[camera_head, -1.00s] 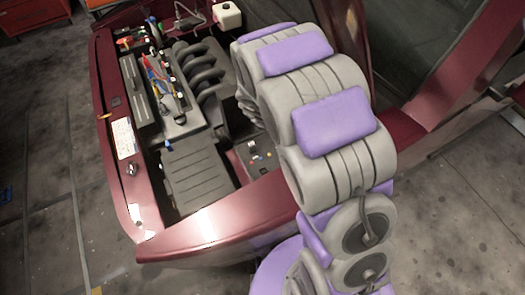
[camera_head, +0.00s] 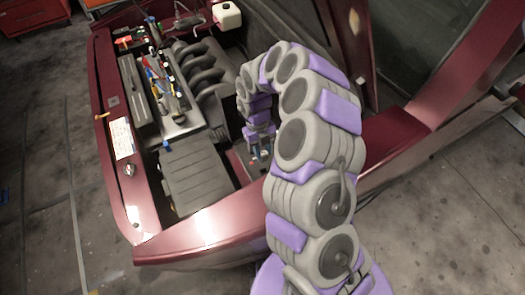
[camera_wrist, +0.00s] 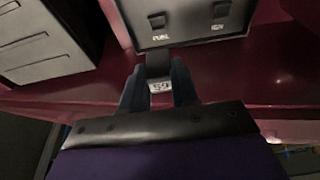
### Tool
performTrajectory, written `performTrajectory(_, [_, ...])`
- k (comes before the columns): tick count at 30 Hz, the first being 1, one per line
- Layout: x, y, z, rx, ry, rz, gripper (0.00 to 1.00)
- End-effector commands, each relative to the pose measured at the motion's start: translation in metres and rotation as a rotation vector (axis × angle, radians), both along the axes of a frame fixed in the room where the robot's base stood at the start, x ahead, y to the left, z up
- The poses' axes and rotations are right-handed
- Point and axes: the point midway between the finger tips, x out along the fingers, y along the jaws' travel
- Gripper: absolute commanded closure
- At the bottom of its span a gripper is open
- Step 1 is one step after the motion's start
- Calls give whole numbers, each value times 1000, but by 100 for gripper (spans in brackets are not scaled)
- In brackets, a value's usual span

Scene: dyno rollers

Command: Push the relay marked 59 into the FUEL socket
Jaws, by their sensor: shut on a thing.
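My gripper (camera_wrist: 159,85) is shut on the relay marked 59 (camera_wrist: 160,87), a small dark block with a pale label, between its two dark fingers in the wrist view. The panel above it carries the FUEL socket (camera_wrist: 157,20), with its label beneath, and the IGN socket (camera_wrist: 221,9) to the right. The relay lies just below the panel's lower edge in the picture, in line with the FUEL label. I cannot tell how far it is from the panel in depth. In the head view my gripper (camera_head: 260,150) is down in the engine bay, and the relay is too small to make out.
A dark ribbed cover (camera_head: 195,175) lies left of my gripper in the head view. The curved intake pipes (camera_head: 205,75) stand behind it. The maroon front body edge (camera_head: 205,232) runs across the near side, below my arm.

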Motion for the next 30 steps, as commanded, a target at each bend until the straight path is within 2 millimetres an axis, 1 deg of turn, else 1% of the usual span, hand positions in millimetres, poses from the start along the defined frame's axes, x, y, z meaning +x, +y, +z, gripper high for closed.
performTrajectory(8, [-2, -1, -10, -5, 10, 16, 100])
performTrajectory(14, [-2, -1, -25, -7, 9, 15, 100])
performTrajectory(24, [-2, 0, -56, -7, 9, 14, 100])
performTrajectory(30, [-2, -1, -66, -6, 8, 14, 100])
